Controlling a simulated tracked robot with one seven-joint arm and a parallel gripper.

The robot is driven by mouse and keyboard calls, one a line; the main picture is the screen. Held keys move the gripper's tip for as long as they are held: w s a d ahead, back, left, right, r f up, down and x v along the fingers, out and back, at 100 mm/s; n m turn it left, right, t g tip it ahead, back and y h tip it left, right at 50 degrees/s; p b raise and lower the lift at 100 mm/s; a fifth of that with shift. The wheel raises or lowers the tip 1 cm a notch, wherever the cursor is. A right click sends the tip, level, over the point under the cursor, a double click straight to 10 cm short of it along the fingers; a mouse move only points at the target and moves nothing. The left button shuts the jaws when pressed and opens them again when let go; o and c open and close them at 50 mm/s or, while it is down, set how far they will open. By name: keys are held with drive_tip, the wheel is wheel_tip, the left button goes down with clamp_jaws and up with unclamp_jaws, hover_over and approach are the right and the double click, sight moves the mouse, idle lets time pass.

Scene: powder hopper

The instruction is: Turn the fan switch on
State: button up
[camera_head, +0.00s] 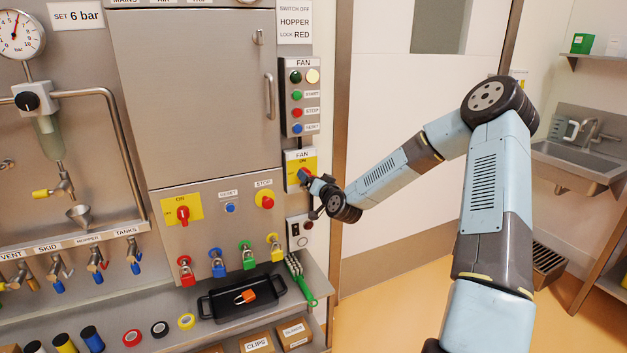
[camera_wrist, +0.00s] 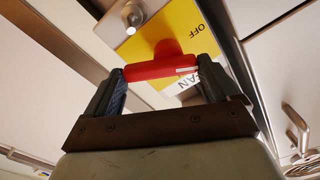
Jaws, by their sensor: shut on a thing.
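The fan switch is a yellow plate (camera_head: 296,163) with a red handle, on a grey box under the label FAN, at the right edge of the steel panel. In the wrist view the red handle (camera_wrist: 160,68) lies between my two fingers, and the yellow plate (camera_wrist: 205,22) behind it shows the word OFF. My gripper (camera_head: 307,177) is shut on the red handle; it also shows in the wrist view (camera_wrist: 158,80). In the head view my gripper covers much of the handle, so I cannot tell its setting.
The fan button box (camera_head: 299,97) is just above. A second yellow switch with a red handle (camera_head: 183,213) is to the left. Several coloured padlocks hang below, the green one (camera_head: 247,255) among them. A green brush (camera_head: 301,281) and a black tray (camera_head: 220,306) lie on the shelf.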

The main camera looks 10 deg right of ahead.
drive_tip(key=shift+f+m, duration=0.25)
drive_tip(key=shift+m, duration=1.7)
drive_tip(key=shift+f+m, duration=0.2)
drive_tip(key=shift+m, duration=1.75)
drive_tip(key=o, duration=0.8)
drive_tip(key=shift+s, duration=0.15)
drive_tip(key=v, duration=1.3)
drive_tip(key=shift+s+f, duration=0.1)
drive_tip(key=shift+s, duration=0.2)
drive_tip(key=shift+c, duration=0.2)
